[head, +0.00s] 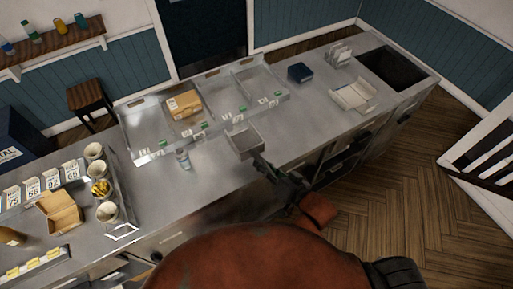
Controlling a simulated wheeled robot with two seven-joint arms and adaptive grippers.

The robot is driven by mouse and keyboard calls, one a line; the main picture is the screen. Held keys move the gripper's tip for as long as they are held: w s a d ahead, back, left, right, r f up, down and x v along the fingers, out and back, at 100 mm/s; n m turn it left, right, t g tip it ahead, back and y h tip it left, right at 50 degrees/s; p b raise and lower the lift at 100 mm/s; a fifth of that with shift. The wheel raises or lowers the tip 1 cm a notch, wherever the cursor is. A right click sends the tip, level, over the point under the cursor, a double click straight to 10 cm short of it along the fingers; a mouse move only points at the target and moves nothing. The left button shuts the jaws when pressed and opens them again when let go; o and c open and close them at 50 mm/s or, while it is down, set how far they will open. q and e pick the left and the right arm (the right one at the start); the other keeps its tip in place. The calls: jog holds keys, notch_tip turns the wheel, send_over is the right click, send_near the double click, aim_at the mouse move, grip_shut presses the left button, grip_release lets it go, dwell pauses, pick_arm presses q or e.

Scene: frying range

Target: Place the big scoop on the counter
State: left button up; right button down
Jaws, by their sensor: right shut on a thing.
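The big scoop (246,143) is a grey metal, box-shaped scoop with an open top. It is over the steel counter (225,185), near its front edge and in front of the clear trays. My right gripper (267,170) is shut on the scoop's handle, at the counter's front edge. The handle is mostly hidden by the gripper. I cannot tell whether the scoop touches the counter or is held just above it. My left gripper is not in view.
Clear trays (150,152) line the counter's back, one holding a cardboard box (184,104). A small cup (183,159) stands left of the scoop. A dark blue box (300,73) and a white open container (353,95) are to the right. Counter between them is bare.

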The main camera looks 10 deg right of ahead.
aim_at(264, 150)
jog(key=w+d+f, duration=0.2)
jog(key=w, duration=0.1)
jog(key=w+d, duration=0.1)
jog(key=d, duration=0.1)
jog(key=shift+w+f, duration=0.35)
jog(key=shift+f, duration=0.05)
jog(key=w+d+f, duration=0.2)
jog(key=f, duration=0.1)
jog(key=w+d+f, duration=0.1)
jog(key=f, duration=0.1)
jog(key=shift+w+d, duration=0.15)
jog(key=shift+w, duration=0.15)
jog(key=shift+w+d+f, duration=0.25)
jog(key=shift+w+f, duration=0.1)
jog(key=shift+f, duration=0.2)
notch_tip(264, 150, down, 3)
jog(key=shift+w+d+r+p, duration=0.1)
jog(key=shift+d+p, duration=0.05)
jog(key=shift+p, duration=0.25)
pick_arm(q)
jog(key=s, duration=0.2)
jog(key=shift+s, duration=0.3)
pick_arm(e)
jog(key=shift+f, duration=0.45)
jog(key=c, duration=1.8)
grip_release()
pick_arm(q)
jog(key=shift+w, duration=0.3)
